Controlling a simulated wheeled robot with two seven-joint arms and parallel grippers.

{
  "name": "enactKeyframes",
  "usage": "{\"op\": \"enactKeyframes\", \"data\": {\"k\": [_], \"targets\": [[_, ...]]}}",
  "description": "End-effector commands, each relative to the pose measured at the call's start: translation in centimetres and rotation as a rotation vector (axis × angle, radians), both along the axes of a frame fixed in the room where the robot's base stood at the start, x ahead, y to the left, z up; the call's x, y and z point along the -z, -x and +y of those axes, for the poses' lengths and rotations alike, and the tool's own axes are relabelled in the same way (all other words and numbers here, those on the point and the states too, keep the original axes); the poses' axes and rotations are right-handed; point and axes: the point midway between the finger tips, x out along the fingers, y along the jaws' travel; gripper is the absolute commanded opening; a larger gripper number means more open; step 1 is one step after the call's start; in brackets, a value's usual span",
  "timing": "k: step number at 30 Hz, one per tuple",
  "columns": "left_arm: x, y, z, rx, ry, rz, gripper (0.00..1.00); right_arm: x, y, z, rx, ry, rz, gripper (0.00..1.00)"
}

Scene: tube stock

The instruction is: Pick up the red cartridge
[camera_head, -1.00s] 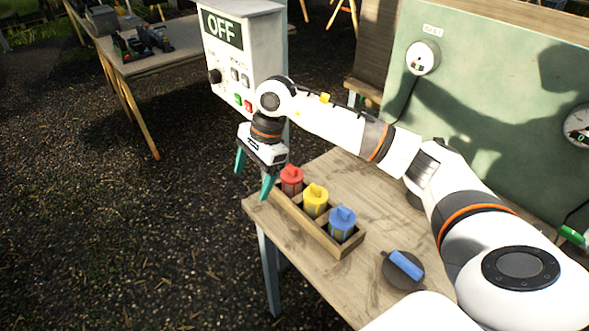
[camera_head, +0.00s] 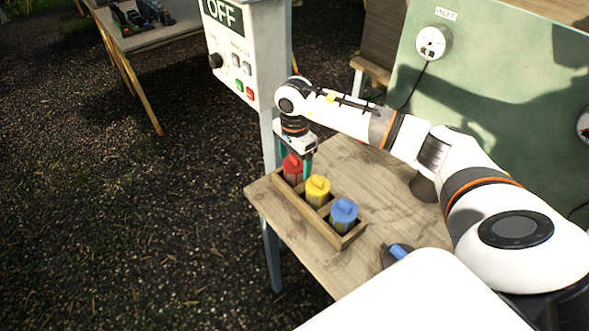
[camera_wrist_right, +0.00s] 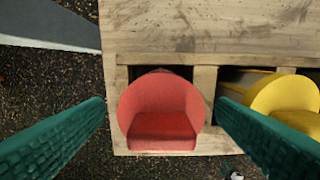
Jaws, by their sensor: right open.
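The red cartridge (camera_head: 293,168) stands upright in the end compartment of a wooden rack (camera_head: 311,221) on the table. My right gripper (camera_head: 295,166) is above and around it, pointing down. In the right wrist view the red cartridge (camera_wrist_right: 160,112) shows between the two teal fingers (camera_wrist_right: 163,125), with a gap on each side. The fingers are open and do not visibly touch it. In the head view the cartridge partly hides the fingers. My left gripper is not in view.
A yellow cartridge (camera_head: 317,191) and a blue cartridge (camera_head: 343,216) stand in the same rack. A control box marked OFF (camera_head: 232,62) is behind the rack. A dark round base with a blue handle (camera_head: 397,252) lies at the front right. The table (camera_head: 372,196) is clear right of the rack.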

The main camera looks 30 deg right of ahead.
Motion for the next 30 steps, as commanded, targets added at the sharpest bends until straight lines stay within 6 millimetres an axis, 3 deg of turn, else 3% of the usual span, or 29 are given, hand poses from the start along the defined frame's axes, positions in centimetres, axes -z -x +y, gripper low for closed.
{"op": "enactKeyframes", "data": {"k": [1, 6, 13, 14, 23, 30], "targets": [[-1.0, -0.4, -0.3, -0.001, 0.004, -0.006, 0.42, 0.4, 0.3, 0.0, 0.001, -0.003, 0.005, 0.8], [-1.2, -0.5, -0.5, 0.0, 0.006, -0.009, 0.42, 2.4, 0.1, 0.0, 0.001, -0.002, 0.002, 0.8], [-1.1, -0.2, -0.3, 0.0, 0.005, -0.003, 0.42, 2.6, 0.0, 0.0, 0.0, -0.001, -0.002, 0.8], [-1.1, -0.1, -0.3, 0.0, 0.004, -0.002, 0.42, 2.6, 0.0, 0.0, 0.0, -0.001, -0.001, 0.78], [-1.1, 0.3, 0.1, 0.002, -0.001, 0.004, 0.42, 2.6, 0.0, 0.0, 0.001, -0.001, -0.001, 0.31], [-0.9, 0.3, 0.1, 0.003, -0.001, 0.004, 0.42, 2.4, 0.0, 0.0, 0.001, -0.001, -0.002, 0.31]]}}
